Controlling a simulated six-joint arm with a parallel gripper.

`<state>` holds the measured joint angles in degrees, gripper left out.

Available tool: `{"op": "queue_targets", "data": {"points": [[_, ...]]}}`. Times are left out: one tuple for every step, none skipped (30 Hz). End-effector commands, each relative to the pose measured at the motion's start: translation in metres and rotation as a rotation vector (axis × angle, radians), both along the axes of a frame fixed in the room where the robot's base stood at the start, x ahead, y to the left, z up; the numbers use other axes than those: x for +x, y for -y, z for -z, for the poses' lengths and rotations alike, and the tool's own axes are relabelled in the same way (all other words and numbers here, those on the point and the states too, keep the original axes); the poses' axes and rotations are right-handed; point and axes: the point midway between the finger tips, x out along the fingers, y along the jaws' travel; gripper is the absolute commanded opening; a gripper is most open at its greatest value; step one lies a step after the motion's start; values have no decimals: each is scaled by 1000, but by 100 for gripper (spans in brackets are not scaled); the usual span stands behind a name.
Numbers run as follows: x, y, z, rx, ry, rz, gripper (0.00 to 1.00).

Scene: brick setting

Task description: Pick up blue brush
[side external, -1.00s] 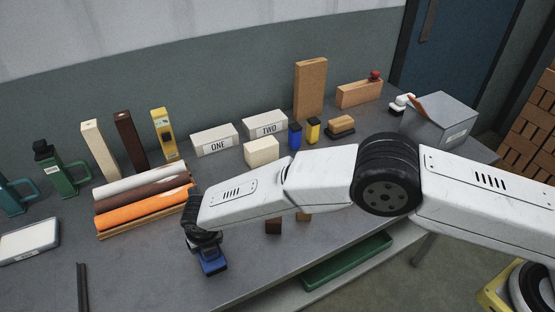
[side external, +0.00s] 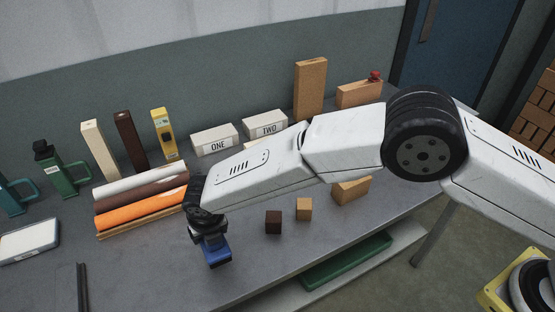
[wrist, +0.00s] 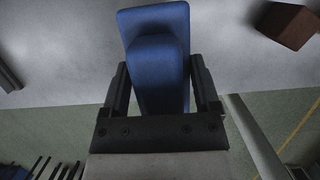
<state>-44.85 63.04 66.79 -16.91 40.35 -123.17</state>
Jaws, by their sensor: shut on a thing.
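The blue brush (side external: 216,250) is at the end of my arm in the side view, near the table's front left. It also fills the upper middle of the wrist view (wrist: 155,60), between the two dark fingers. My gripper (wrist: 160,95) is shut on the brush, with one finger against each side. In the side view my gripper (side external: 208,230) sits just above the brush, and the brush appears lifted off the table. Its bristles cannot be made out.
A dark brown block (side external: 273,222) and a tan block (side external: 304,208) stand to the right. Rolls of sheet material, the front one orange (side external: 140,211), lie behind and to the left. A dark bar (side external: 82,287) lies at the front left. The grey table (side external: 160,265) is clear around the brush.

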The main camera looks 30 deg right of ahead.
Motion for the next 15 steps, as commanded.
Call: {"op": "queue_targets", "data": {"points": [[-4, 2, -8, 2, 2, -1, 10], [-6, 4, -11, 2, 2, -1, 10], [-9, 6, -16, 3, 3, -1, 10], [-12, 8, -19, 3, 3, -1, 10], [-14, 9, -23, 3, 3, -1, 10], [-17, 11, -28, 3, 3, -1, 10], [-20, 13, -31, 2, 3, -1, 10], [-22, 15, -34, 2, 3, -1, 10], [-26, 18, -37, 1, 2, -1, 10], [-29, 20, -38, 0, 2, -2, 10], [-32, 22, -40, 1, 2, -2, 10], [-36, 25, -42, 2, 2, -1, 10], [-39, 27, -44, 2, 2, -1, 10], [-42, 30, -45, 1, 1, -1, 10], [-46, 32, -48, 2, 2, -1, 10]]}}
